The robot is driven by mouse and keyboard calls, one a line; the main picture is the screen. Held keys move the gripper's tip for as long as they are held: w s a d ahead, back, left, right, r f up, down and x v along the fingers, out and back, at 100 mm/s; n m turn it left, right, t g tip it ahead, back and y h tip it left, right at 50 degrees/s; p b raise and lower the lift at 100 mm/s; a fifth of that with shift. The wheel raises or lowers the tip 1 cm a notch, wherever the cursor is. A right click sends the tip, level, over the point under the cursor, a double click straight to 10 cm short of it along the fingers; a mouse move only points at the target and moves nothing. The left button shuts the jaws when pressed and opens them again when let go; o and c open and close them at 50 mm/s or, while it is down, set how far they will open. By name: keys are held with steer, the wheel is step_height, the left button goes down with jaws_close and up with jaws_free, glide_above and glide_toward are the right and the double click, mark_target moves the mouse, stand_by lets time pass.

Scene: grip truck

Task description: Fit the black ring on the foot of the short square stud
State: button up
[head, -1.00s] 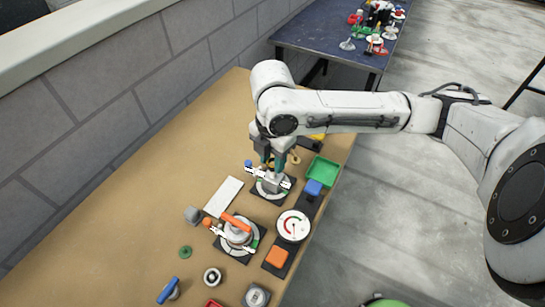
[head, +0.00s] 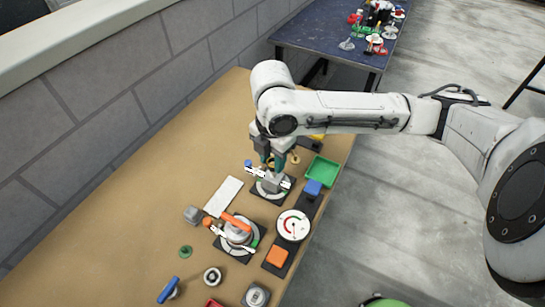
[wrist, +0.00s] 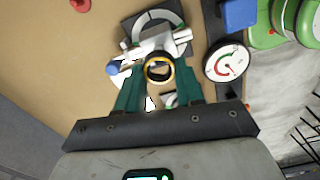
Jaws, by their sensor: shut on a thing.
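My gripper (head: 276,163) has green fingers and is low over the right part of the bench. In the wrist view my gripper (wrist: 159,76) is closed around a dark ring (wrist: 159,60) with a yellow rim, between the fingertips. Below it is a round dial unit (head: 262,193) on a black square base, with a blue-tipped white lever; it also shows in the wrist view (wrist: 157,21). A grey block-like post shows under the fingers in the head view. I cannot tell which piece is the short square stud, or whether the ring touches it.
Close by are a white gauge (head: 293,225), a blue block (head: 313,187), a green tray (head: 322,170) and an orange block (head: 277,257). A second dial unit with an orange handle (head: 236,223) stands nearer. The bench's left side is clear.

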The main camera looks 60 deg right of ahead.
mark_target(273, 169)
steer(key=shift+f, duration=0.3)
steer(key=shift+f+b, duration=0.3)
steer(key=shift+b, duration=0.1)
steer(key=shift+f+b, duration=1.1)
steer(key=shift+f, duration=0.55)
stand_by(1.1)
steer(key=o, duration=1.5)
steer(key=shift+o, duration=0.2)
steer(key=shift+r, duration=0.1)
steer(key=shift+r+p, duration=3.2)
steer(key=shift+r, duration=0.55)
